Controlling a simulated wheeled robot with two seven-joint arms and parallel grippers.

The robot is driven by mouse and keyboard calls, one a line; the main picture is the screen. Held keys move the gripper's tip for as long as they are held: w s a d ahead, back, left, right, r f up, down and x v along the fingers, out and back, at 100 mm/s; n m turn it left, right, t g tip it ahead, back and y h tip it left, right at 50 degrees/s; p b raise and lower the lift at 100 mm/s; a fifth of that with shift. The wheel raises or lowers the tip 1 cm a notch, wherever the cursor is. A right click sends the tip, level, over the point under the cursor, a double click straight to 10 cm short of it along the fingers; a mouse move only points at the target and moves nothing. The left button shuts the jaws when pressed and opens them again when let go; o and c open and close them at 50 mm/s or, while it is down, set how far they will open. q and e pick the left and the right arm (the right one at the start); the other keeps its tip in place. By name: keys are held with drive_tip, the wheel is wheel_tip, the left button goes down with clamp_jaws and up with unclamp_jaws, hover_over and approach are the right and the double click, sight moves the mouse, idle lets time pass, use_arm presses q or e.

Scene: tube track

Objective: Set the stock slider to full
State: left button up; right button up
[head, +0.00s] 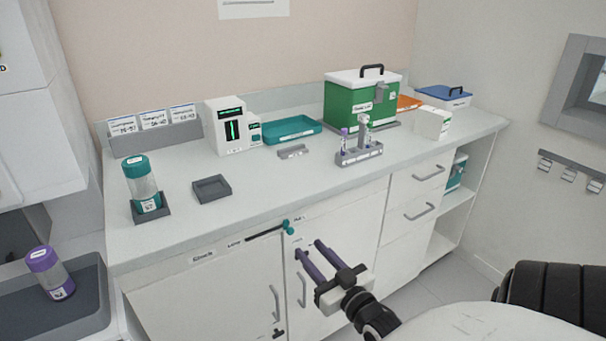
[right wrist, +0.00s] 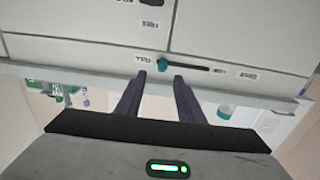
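The stock slider is a dark track (head: 264,234) on the cabinet front just under the counter edge, with a teal knob (head: 288,227). The knob is at the right end of the track, beside the label that appears to read FULL (head: 299,217); the LOW label (head: 234,245) is at the other end. In the right wrist view, which is upside down, the knob (right wrist: 162,65) is at the track's left end. My right gripper (head: 311,249) is open and empty, its purple fingers pointing at the cabinet. Its fingertips (right wrist: 160,76) appear apart from the knob. My left gripper is not in view.
Cabinet handles (head: 302,290) stick out below the slider. On the counter (head: 240,200) stand a teal-capped jar (head: 140,180), an empty grey tray (head: 212,188), a tube rack (head: 359,155) and a green box (head: 350,105). A purple-capped jar (head: 48,272) stands at far left.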

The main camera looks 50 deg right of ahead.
drive_tip(key=shift+v, duration=1.5)
